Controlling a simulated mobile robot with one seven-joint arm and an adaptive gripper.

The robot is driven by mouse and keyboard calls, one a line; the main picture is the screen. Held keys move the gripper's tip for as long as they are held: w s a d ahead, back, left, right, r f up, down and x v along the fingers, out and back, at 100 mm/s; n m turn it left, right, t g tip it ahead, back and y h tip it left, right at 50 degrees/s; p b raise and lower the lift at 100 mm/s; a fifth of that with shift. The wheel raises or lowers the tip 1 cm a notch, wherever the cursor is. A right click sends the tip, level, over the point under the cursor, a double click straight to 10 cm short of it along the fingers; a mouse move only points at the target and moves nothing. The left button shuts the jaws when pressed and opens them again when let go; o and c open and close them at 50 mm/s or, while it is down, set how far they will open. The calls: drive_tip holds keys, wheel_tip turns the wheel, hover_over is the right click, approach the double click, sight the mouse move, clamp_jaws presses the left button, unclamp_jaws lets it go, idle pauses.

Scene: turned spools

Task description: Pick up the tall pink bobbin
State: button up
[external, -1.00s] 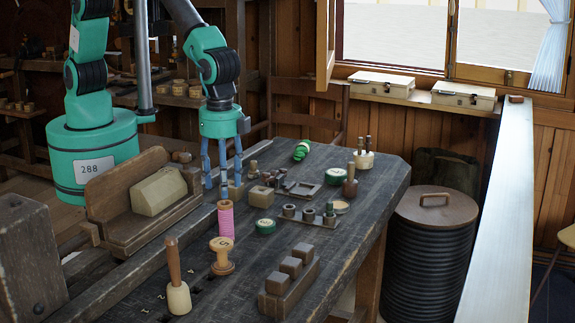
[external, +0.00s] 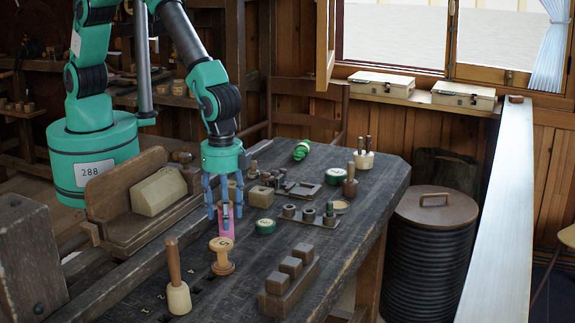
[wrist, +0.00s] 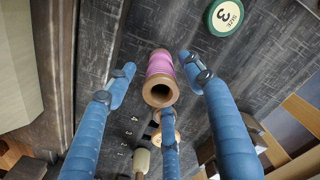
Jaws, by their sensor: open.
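The tall pink bobbin (external: 226,226) stands upright on the dark workbench (external: 330,235). In the wrist view the pink bobbin (wrist: 160,78) shows its pale wooden top end with a dark hole facing the camera. My gripper (external: 225,205) has blue fingers and is over the bobbin, pointing down. The fingers are spread around the bobbin's upper part, and one finger hides part of it in the external view. In the wrist view my gripper (wrist: 158,85) is open, with gaps between fingers and bobbin; I cannot tell whether the lower finger touches it.
A wooden spool (external: 222,255) stands just in front of the bobbin, with a mallet (external: 178,285) further left. A green disc (external: 265,226) lies to the right. A block rack (external: 290,275) is at front right. A wooden stand (external: 140,235) is to the left.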

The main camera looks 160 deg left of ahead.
idle(0.3)
drive_tip(key=shift+s+a+f+b, duration=0.1)
drive_tip(key=shift+f+b, duration=0.2)
drive_tip(key=shift+f, duration=1)
drive_tip(key=shift+s+f+b, duration=0.1)
drive_tip(key=shift+f+b, duration=0.15)
drive_tip(key=shift+f, duration=1)
drive_tip(key=c, duration=1.3)
drive_tip(key=shift+r+p, duration=0.75)
drive_tip(key=shift+r, duration=4.3)
